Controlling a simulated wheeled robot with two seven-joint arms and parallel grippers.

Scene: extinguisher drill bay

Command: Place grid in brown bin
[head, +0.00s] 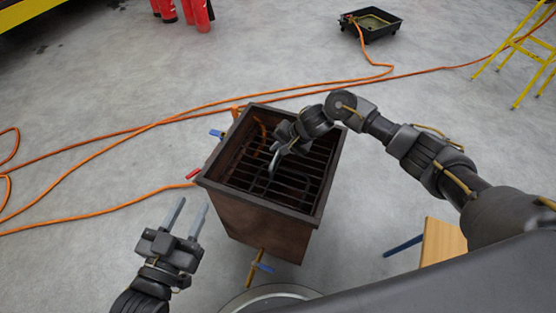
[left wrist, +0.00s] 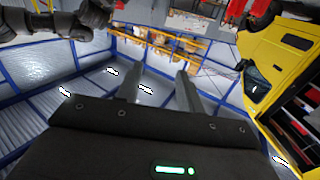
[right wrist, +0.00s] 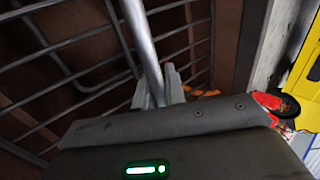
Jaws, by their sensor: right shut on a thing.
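The brown bin (head: 262,226) is an open rusty box on the floor in the middle of the head view. The grid (head: 300,182), a set of dark parallel bars, lies within the bin's rim. I cannot tell whether it rests on anything. My right gripper (head: 278,146) reaches over the bin and is shut on the grid's grey curved handle. In the right wrist view the handle (right wrist: 143,40) runs into the fingers, with bars and the brown wall behind. My left gripper (head: 188,207) is open and empty, left of the bin.
Orange hoses (head: 130,138) cross the floor behind and left of the bin. A black tray (head: 371,23) stands at the back, a yellow ladder (head: 521,45) at the right. Red extinguishers (head: 198,15) are at the back left. A wooden surface (head: 441,241) is at the lower right.

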